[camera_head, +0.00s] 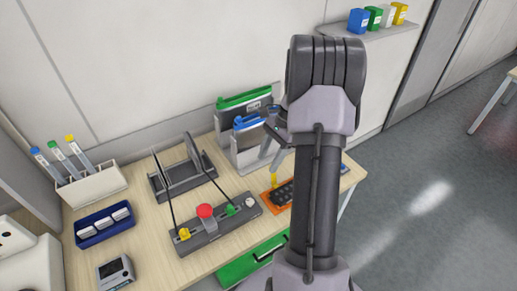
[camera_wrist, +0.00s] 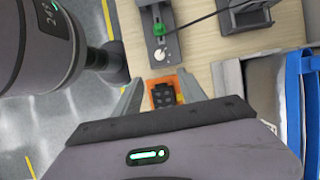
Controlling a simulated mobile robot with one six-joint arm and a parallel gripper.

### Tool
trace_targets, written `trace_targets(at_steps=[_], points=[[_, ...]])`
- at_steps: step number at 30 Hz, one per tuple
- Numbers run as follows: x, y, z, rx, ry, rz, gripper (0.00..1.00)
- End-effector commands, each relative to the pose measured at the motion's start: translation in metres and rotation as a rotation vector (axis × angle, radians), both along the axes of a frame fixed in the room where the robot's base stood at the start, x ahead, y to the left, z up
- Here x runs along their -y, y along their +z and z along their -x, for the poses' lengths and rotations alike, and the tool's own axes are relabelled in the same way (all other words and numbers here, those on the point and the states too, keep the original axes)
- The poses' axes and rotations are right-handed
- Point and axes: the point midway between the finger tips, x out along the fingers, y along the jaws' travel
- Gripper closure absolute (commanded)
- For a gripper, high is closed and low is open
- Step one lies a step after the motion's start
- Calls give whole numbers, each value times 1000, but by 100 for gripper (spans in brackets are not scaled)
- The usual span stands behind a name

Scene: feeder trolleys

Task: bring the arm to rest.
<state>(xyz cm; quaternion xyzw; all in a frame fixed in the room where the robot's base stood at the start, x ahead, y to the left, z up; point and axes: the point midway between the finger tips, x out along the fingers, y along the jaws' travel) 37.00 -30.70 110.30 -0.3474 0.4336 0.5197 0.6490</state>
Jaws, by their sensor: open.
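My arm rises through the right middle of the head view, its thick dark elbow at the top and a forearm link below it. My gripper (camera_wrist: 160,88) shows in the wrist view with its two grey fingers spread apart, open and with nothing held between them. An orange tray with a dark, bumpy block (camera_wrist: 163,94) lies beyond the fingertips, seen through the gap between them. In the head view that orange tray (camera_head: 269,206) is partly hidden behind my arm. I cannot tell how high my gripper is above it.
The wooden table (camera_head: 150,240) holds a control box (camera_head: 217,228) with a red button, a dark slotted rack (camera_head: 182,178), a white pen box (camera_head: 92,187), a blue tray (camera_head: 104,226) and upright bins (camera_head: 246,118). A shelf (camera_head: 365,33) hangs behind. Open floor (camera_head: 440,200) lies right.

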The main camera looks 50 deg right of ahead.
Motion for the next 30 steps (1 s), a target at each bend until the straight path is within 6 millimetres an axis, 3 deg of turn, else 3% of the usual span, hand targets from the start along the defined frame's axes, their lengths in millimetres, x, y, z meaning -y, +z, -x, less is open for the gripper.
trace_targets(at_steps=[5,7,8,11,12,15,18,21,24,30], points=[[-6,4,-4,11,22,14,51],[-32,18,-15,48,110,62,51],[-51,28,-20,75,170,94,51],[-138,60,-23,200,437,225,51],[-174,69,-15,261,550,279,51],[-253,76,21,417,815,400,51],[-306,66,64,562,1027,493,51],[-333,53,95,670,1166,552,51],[-345,46,110,726,1233,581,51],[-347,48,113,739,1248,588,51]])
